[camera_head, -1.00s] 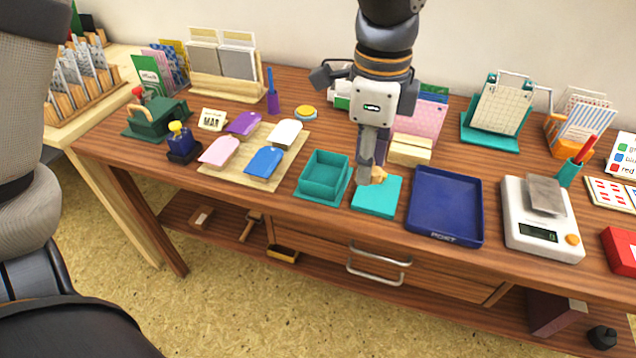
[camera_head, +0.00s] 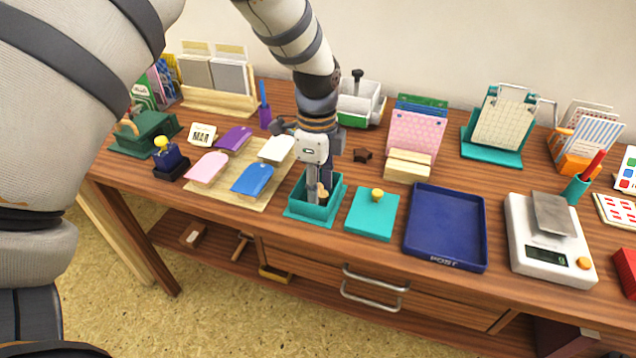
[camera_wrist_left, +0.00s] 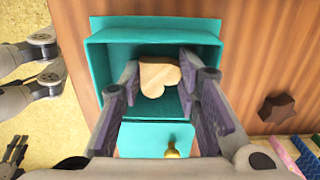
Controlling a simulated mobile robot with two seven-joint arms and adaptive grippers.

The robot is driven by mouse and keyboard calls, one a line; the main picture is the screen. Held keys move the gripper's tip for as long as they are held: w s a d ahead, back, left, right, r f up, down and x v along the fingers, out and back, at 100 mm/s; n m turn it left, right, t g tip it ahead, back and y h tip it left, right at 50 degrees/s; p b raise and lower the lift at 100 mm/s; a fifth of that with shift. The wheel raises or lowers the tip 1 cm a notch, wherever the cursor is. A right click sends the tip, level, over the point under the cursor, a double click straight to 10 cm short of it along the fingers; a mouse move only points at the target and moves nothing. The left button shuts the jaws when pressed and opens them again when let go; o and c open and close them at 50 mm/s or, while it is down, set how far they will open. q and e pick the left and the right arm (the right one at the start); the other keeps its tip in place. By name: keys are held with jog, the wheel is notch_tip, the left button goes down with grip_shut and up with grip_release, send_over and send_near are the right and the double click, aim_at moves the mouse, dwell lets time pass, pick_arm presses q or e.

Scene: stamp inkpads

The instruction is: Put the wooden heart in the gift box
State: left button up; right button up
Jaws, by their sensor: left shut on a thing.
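The wooden heart (camera_wrist_left: 158,76) is pale wood and sits between the fingers of my left gripper (camera_wrist_left: 155,92). In the head view my left gripper (camera_head: 318,196) reaches down into the open teal gift box (camera_head: 298,211), shut on the heart, which shows only partly there (camera_head: 322,188). The wrist view shows the heart within the outline of the box (camera_wrist_left: 155,24); whether it touches the floor of the box I cannot tell. The teal lid (camera_head: 365,224) with a yellow knob lies right of the box. Pale jointed parts of mine at the wrist view's left edge may be my right gripper.
A blue tray (camera_head: 412,240) and a white scale (camera_head: 520,252) stand to the right. A tan board (camera_head: 222,188) with several coloured pieces is to the left. A dark brown star (camera_head: 362,155) and a wooden block holder (camera_head: 407,172) lie behind.

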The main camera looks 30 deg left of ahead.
pick_arm(q)
jog(key=shift+f, duration=0.15)
jog(key=o, duration=0.6)
jog(key=shift+c, duration=0.2)
notch_tip(320, 180, up, 12)
jog(key=shift+r+p, duration=0.2)
jog(key=shift+p, duration=0.2)
pick_arm(e)
jog(key=shift+w+r, duration=0.55)
